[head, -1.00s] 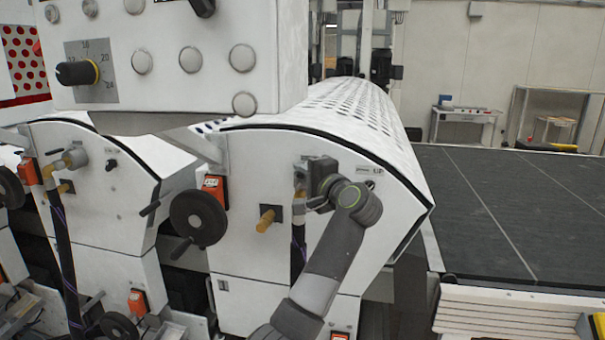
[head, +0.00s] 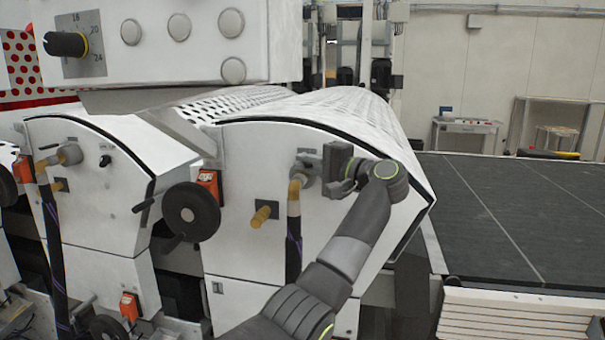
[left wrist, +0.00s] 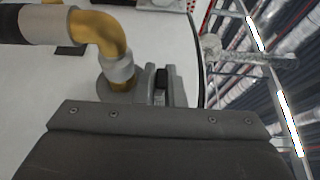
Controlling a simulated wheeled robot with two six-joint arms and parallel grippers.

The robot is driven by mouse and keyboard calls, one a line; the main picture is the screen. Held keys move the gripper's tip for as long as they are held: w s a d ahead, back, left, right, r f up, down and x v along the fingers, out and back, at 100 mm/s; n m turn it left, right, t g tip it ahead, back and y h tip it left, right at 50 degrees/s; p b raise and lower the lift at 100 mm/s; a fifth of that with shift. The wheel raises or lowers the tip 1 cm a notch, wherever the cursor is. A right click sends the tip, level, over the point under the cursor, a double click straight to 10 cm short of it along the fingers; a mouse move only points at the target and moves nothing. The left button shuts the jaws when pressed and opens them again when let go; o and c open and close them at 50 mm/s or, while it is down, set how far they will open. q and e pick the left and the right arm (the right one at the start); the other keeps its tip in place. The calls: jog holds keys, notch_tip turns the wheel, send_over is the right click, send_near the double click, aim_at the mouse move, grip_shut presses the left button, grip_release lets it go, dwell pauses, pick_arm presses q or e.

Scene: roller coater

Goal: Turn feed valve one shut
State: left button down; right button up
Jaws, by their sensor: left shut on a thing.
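The feed valve on the right white machine end has a brass elbow (head: 295,188) with a black hose hanging below and a grey round body (head: 308,171). My left gripper (head: 330,182) is just right of that body. In the left wrist view, the brass elbow (left wrist: 100,32) and its grey collar are left of the fingers. The left gripper (left wrist: 162,88) is shut on a small black valve handle (left wrist: 162,78) between its two fingers. The handle is hidden in the head view. My right gripper is not in view.
A second, similar valve (head: 68,155) is on the left machine end. A black handwheel (head: 191,212), an orange-red switch box (head: 208,182) and a brass stub (head: 264,215) are left of the gripper. A dark conveyor bed (head: 510,220) lies to the right.

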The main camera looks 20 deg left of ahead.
pick_arm(q)
jog(key=shift+w+d+n+g+y, duration=0.2)
jog(key=shift+n+g, duration=0.25)
jog(key=shift+g, duration=0.25)
jog(key=shift+w+d+n+g+y, duration=0.15)
jog(key=shift+n+g, duration=0.3)
jog(key=shift+g, duration=0.25)
jog(key=shift+d+f+g, duration=0.1)
jog(key=shift+g, duration=0.2)
jog(key=c, duration=1.8)
grip_release()
